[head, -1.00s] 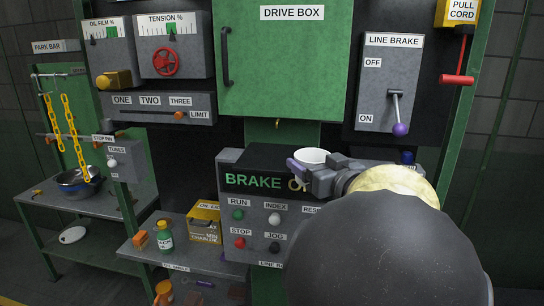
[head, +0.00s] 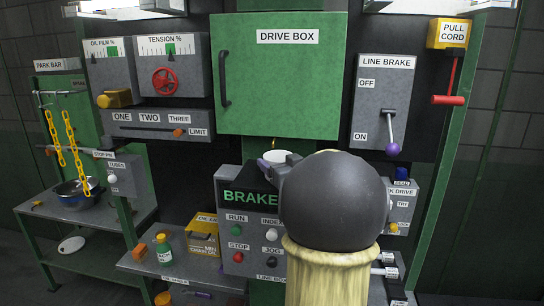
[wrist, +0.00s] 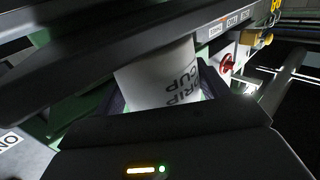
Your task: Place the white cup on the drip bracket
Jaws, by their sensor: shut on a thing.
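The white cup (head: 278,156) is held upright or nearly so just below the green drive box, at the top edge of the brake panel. In the wrist view the cup (wrist: 160,75) shows dark letters reading "DRIP CUP". My gripper (head: 277,163) is shut on it, with a finger at each side. My own arm covers much of the brake panel in the head view. A small brass-coloured piece (head: 273,141) hangs under the drive box, just above the cup. I cannot make out the drip bracket.
The drive box (head: 282,75) is directly above the cup. The brake panel (head: 240,215) with its knobs is close below. The line brake lever (head: 391,130) and red pull-cord handle (head: 456,100) are to the right. A shelf with a green bottle (head: 164,249) is lower left.

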